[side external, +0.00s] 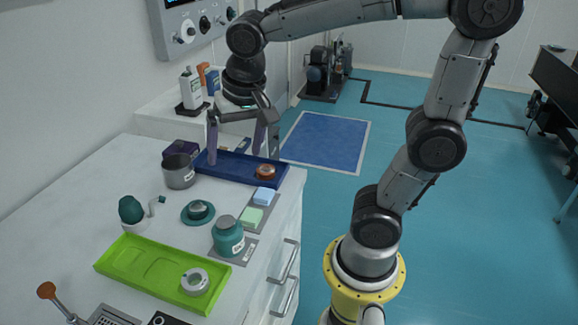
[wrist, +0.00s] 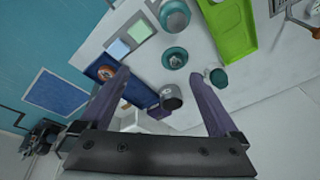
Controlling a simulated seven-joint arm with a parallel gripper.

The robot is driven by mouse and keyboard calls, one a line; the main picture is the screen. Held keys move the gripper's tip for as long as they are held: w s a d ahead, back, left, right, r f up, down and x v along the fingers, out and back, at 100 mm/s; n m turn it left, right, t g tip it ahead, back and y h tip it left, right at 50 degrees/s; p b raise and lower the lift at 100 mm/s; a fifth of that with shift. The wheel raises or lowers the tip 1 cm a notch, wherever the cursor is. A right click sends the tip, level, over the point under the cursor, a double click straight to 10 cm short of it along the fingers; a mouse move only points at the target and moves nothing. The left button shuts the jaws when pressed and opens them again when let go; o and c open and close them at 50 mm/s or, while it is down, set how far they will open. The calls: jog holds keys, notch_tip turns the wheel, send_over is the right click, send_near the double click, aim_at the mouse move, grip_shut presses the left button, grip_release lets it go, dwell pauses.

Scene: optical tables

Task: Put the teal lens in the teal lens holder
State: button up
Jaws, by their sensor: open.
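I cannot pick out a lens or a lens holder for certain. A teal round dish with a grey metal piece on it (side external: 198,212) lies on the white counter; it also shows in the wrist view (wrist: 174,58). A teal jar with a grey lid (side external: 228,238) stands in front of it, and a teal rounded device with a side crank (side external: 132,211) stands to its left. My gripper (side external: 235,156) is open and empty, fingers pointing down, over the area of the blue tray in the side view. In the wrist view its fingers (wrist: 158,76) are spread wide, with the dish beyond them.
A blue tray (side external: 226,166) holds a round brown item (side external: 265,171). A grey cup (side external: 179,171) stands beside the tray. A lime-green tray (side external: 145,264) with a pale ring (side external: 194,282) lies in front. Light blue (side external: 264,196) and green (side external: 251,217) blocks sit near the right edge.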

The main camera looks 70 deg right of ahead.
jog(key=s+f+n+t+y, duration=0.1)
jog(key=s+n+t, duration=0.1)
jog(key=s+n, duration=0.6)
jog(key=s, duration=0.3)
jog(key=shift+a+f+t, duration=0.3)
jog(key=shift+f+t, duration=0.05)
jog(key=shift+t, duration=0.05)
dwell(1.7)
